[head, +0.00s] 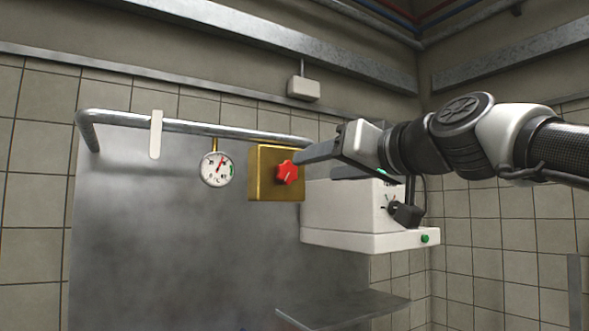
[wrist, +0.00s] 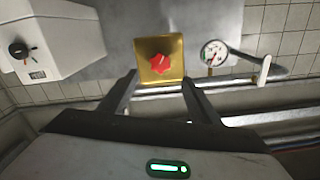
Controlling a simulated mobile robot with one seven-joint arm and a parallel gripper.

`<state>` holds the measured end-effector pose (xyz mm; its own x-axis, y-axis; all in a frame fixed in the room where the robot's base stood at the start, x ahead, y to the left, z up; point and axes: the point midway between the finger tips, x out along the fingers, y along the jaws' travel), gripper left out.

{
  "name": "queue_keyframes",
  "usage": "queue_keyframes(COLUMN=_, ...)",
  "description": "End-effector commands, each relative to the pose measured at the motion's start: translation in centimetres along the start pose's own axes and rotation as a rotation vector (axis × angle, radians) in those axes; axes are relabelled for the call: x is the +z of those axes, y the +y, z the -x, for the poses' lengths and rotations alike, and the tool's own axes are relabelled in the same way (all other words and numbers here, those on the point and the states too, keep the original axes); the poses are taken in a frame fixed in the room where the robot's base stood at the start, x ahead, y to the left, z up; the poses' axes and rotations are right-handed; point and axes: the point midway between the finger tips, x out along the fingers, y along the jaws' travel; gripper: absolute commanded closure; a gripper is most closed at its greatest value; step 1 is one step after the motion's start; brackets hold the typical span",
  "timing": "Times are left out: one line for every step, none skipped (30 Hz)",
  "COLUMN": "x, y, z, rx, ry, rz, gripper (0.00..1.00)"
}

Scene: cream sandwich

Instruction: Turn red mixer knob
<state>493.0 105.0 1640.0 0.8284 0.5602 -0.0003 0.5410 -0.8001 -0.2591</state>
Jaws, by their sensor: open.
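The red knob (head: 287,172) is a star-shaped handle on the front of a brass-coloured box (head: 262,187) below a wall pipe. In the wrist view the red knob (wrist: 158,64) faces the camera in the middle of the brass box (wrist: 172,46), a little beyond the fingertips. My gripper (head: 315,163) is open and empty, with its fingers pointing left at the knob in the head view. In the wrist view my gripper's fingers (wrist: 159,78) stand apart on either side below the knob. I see no contact with it.
A round dial gauge (head: 216,169) hangs left of the box. A metal pipe (head: 190,126) with a white tag (head: 156,134) runs above. A white machine (head: 345,215) with a black knob and green button stands right of the box, under my arm. A metal shelf (head: 345,309) juts out below.

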Motion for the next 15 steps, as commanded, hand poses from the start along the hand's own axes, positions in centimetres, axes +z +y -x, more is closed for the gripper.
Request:
queue_keyframes(x=-0.1, y=-0.3, z=-1.3, rx=-0.004, ry=-0.003, rz=0.001, gripper=0.43)
queue_keyframes(x=0.0, y=-0.3, z=-2.0, rx=-0.002, ry=-0.003, rz=0.001, gripper=0.43)
queue_keyframes(x=-0.1, y=-0.3, z=-2.8, rx=-0.003, ry=-0.003, rz=0.001, gripper=0.43)
queue_keyframes(x=-0.1, y=-0.3, z=-3.5, rx=-0.004, ry=-0.004, rz=0.001, gripper=0.43)
queue_keyframes(x=-0.1, y=-0.4, z=-4.2, rx=-0.004, ry=-0.003, rz=0.001, gripper=0.43)
queue_keyframes(x=-0.1, y=-0.4, z=-5.0, rx=-0.004, ry=-0.003, rz=0.002, gripper=0.43)
queue_keyframes(x=-0.1, y=-0.3, z=-5.5, rx=-0.003, ry=-0.002, rz=0.001, gripper=0.43)
queue_keyframes(x=-0.1, y=-0.3, z=-6.0, rx=-0.003, ry=-0.002, rz=-0.001, gripper=0.43)
queue_keyframes(x=-0.1, y=-0.3, z=-6.7, rx=-0.003, ry=-0.002, rz=0.001, gripper=0.43)
queue_keyframes(x=-0.1, y=-0.4, z=-7.2, rx=-0.003, ry=-0.002, rz=0.001, gripper=0.43)
queue_keyframes(x=-0.1, y=-0.5, z=-7.7, rx=-0.004, ry=-0.002, rz=0.004, gripper=0.43)
queue_keyframes(x=-0.1, y=-0.3, z=-8.0, rx=-0.004, ry=-0.002, rz=0.0, gripper=0.43)
queue_keyframes(x=-0.1, y=-0.3, z=-8.3, rx=-0.004, ry=-0.002, rz=-0.001, gripper=0.43)
queue_keyframes(x=-0.1, y=-0.2, z=-8.5, rx=-0.003, ry=-0.001, rz=-0.001, gripper=0.43)
queue_keyframes(x=-0.1, y=-0.2, z=-8.9, rx=-0.003, ry=-0.001, rz=-0.001, gripper=0.43)
